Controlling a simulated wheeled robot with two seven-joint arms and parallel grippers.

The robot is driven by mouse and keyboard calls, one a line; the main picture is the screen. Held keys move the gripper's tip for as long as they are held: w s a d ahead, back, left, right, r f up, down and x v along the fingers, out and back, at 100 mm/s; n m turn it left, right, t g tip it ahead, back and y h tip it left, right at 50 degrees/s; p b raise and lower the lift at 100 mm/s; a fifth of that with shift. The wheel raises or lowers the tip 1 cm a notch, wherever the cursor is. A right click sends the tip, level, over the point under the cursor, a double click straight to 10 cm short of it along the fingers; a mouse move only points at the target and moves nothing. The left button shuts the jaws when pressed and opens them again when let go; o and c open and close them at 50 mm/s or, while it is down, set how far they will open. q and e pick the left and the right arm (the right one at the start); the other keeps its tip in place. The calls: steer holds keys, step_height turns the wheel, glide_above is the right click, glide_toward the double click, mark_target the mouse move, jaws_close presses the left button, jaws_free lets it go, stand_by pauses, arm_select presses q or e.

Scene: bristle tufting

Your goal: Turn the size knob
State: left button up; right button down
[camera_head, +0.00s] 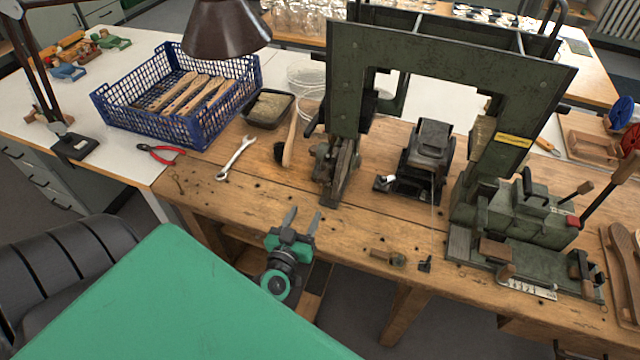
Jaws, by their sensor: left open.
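The dark green tufting machine (345,80) stands on the wooden bench, its frame arching over a black unit (428,150). At its right foot is a green block with levers (525,215). A white scale plate (527,288) lies along that block's front edge, with a small wooden knob (506,271) at its left end. I cannot tell for sure that this is the size knob. My left gripper (303,213) is open and empty at the bench's front edge, left of the scale and well apart from it. My right gripper is not in view.
A blue crate (115,112) of wooden brush bodies stands at the back left. Red pliers (162,154), a wrench (237,158) and a black tray (268,108) lie nearby.

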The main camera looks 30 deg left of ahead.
mark_target(322, 182)
arm_select(q)
steer(key=p+x, duration=0.2)
steer(key=x, duration=0.8)
steer(key=shift+w, duration=0.1)
steer(key=shift+x, duration=0.8)
steer(key=c, duration=1)
